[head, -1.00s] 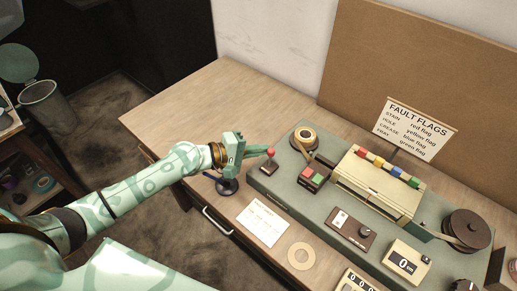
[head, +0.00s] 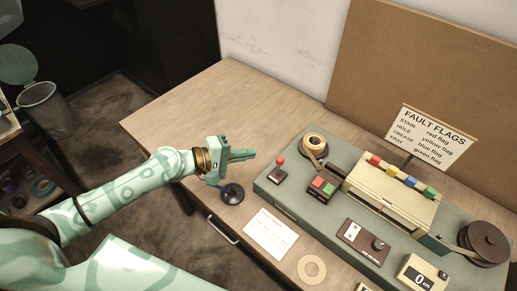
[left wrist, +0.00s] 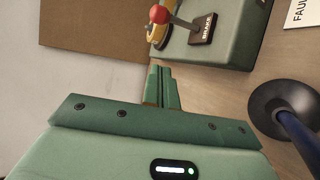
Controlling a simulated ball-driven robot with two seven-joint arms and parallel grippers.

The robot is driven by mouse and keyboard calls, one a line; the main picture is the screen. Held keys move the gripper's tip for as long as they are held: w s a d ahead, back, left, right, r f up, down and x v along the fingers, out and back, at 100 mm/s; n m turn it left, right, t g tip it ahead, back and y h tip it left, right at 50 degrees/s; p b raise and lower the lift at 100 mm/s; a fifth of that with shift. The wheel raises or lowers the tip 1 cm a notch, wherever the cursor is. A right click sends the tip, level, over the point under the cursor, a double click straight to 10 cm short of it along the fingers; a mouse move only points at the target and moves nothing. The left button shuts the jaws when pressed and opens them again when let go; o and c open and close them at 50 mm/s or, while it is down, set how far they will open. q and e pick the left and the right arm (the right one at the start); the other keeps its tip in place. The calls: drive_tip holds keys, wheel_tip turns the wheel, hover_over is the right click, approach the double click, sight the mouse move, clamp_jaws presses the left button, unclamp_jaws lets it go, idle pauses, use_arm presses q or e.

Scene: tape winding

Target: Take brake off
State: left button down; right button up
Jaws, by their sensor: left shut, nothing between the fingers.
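The brake is a small lever with a red knob (head: 280,160) on a dark base plate at the left end of the grey-green machine (head: 262,187). In the left wrist view the red knob (left wrist: 160,14) shows at the top, its stem leaning away from the plate labelled BRAKE (left wrist: 203,29). My left gripper (head: 253,155) is shut and empty, pointing right, just left of the lever and apart from it. Its shut fingertips (left wrist: 160,70) also show in the left wrist view. My right gripper is not in view.
A tape reel (head: 314,143), a red and green button box (head: 321,187) and a cream box with coloured flags (head: 395,200) are on the machine. A round dark stand (head: 232,194) is below my gripper. The wooden table's far left (head: 195,110) is clear.

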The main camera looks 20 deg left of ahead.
use_arm(q)
drive_tip(key=s+a, duration=0.2)
drive_tip(key=a, duration=0.1)
drive_tip(key=shift+s+f+b, duration=0.15)
drive_tip(key=shift+s+b, duration=0.15)
drive_tip(key=shift+b, duration=0.1)
